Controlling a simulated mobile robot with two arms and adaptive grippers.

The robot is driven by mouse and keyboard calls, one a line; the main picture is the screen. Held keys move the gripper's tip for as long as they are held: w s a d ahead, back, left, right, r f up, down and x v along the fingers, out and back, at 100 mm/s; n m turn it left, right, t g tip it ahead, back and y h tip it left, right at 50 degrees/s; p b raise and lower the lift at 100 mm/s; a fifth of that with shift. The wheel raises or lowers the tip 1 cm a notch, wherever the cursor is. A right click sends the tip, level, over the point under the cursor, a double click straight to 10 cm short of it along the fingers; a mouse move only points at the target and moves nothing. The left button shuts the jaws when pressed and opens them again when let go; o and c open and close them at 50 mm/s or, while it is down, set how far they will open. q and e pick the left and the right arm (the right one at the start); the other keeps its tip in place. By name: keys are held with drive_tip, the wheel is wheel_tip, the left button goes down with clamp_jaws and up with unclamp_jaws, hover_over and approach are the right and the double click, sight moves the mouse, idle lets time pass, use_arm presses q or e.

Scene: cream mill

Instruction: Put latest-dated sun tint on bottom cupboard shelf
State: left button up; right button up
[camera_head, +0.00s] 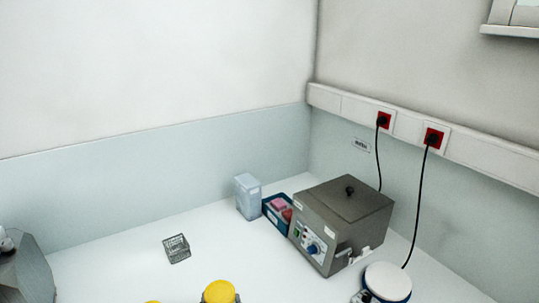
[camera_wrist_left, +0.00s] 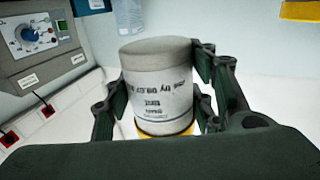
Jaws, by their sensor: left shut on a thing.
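My left gripper (camera_wrist_left: 158,95) is shut around a pale grey-white jar (camera_wrist_left: 158,75), with one finger on each side. The jar has small dark printing that looks upside down in the left wrist view, too small to read surely. A yellow rim (camera_wrist_left: 165,130) shows at its lower end in that view. In the head view a yellow lid (camera_head: 219,291) shows at the bottom edge, and a second yellow lid (camera_head: 152,301) is barely in frame. I cannot tell which jar is the held one there. No cupboard shelf is recognisable. My right gripper is not in view.
A grey lidded water bath (camera_head: 342,220) stands at the back right. Beside it are a blue bin (camera_head: 270,213), a translucent container (camera_head: 247,197) and a small wire rack (camera_head: 177,248). A round white-topped device (camera_head: 388,281) is in front. The bench between rack and bath is clear.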

use_arm(q)
drive_tip(key=s+a+m+h+b, duration=0.1)
drive_tip(key=s+a+h+b, duration=0.1)
drive_tip(key=s+b, duration=0.4)
drive_tip(key=s+a+m+h+b, duration=0.1)
drive_tip(key=s+a+h+b, duration=0.1)
drive_tip(key=s+b, duration=0.4)
drive_tip(key=s, duration=0.3)
drive_tip(key=shift+s+a+m+t, duration=0.15)
drive_tip(key=shift+a+m+t, duration=0.15)
drive_tip(key=shift+a+m, duration=0.1)
